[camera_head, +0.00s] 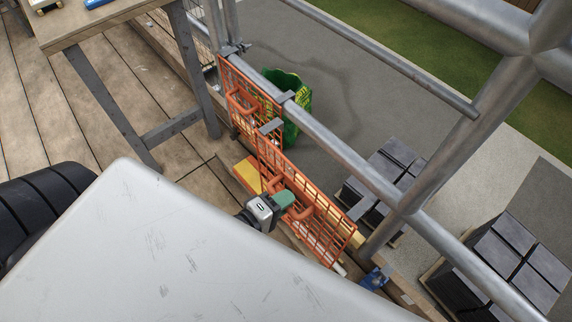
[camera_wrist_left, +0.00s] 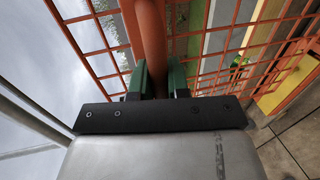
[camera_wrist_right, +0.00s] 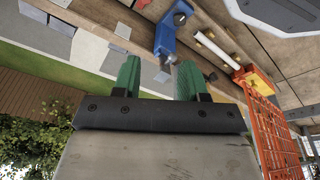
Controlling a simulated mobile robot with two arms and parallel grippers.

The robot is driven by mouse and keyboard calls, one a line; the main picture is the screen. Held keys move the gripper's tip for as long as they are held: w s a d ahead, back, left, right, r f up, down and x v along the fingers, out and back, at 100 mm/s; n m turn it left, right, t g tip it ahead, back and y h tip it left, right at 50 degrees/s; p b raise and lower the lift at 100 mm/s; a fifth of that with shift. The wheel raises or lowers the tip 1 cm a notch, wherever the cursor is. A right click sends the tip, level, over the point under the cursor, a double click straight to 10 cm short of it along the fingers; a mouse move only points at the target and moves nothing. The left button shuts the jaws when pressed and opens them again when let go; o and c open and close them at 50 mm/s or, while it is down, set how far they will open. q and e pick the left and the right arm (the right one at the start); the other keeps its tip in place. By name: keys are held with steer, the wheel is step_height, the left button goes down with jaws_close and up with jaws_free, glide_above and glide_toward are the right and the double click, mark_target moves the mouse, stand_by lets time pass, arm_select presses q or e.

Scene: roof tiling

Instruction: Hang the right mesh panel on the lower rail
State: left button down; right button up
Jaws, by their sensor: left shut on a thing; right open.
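The right mesh panel (camera_head: 328,238) is orange, with an orange handle and grey hooks at its top corners. My left gripper (camera_head: 284,200) is shut on that panel's handle; the handle also shows between its green fingers in the left wrist view (camera_wrist_left: 151,50). The panel's hooks appear apart from the lower rail (camera_head: 335,148), on the near side of it. Another orange mesh panel (camera_head: 236,88) hangs on the rail to the left. My right gripper (camera_wrist_right: 158,75) is open and empty in the right wrist view, with a mesh panel (camera_wrist_right: 270,130) to its right.
A green bag (camera_head: 292,110) and stacked dark tiles (camera_head: 515,255) stand beyond the rail. A wooden workbench (camera_head: 80,22) stands at upper left.

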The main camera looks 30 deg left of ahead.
mark_target(298, 192)
arm_select(q)
steer(key=shift+r+b+x, duration=0.15)
steer(key=shift+b+x, duration=0.3)
steer(key=shift+x, duration=0.5)
steer(key=shift+r+b+x, duration=0.15)
steer(key=shift+b+x, duration=0.25)
steer(key=shift+x, duration=0.55)
steer(key=shift+r+b+x, duration=0.15)
steer(key=shift+b+x, duration=0.15)
steer(key=shift+x, duration=0.35)
steer(key=shift+r+b+x, duration=0.15)
steer(key=shift+b+x, duration=0.1)
steer(key=shift+x, duration=0.4)
steer(key=w+d+f+b, duration=0.2)
steer(key=w+f+b, duration=0.2)
steer(key=w, duration=0.1)
steer(key=shift+w, duration=0.15)
arm_select(e)
step_height(298, 192, up, 15)
steer(key=t, duration=0.1)
steer(key=shift+w, duration=0.1)
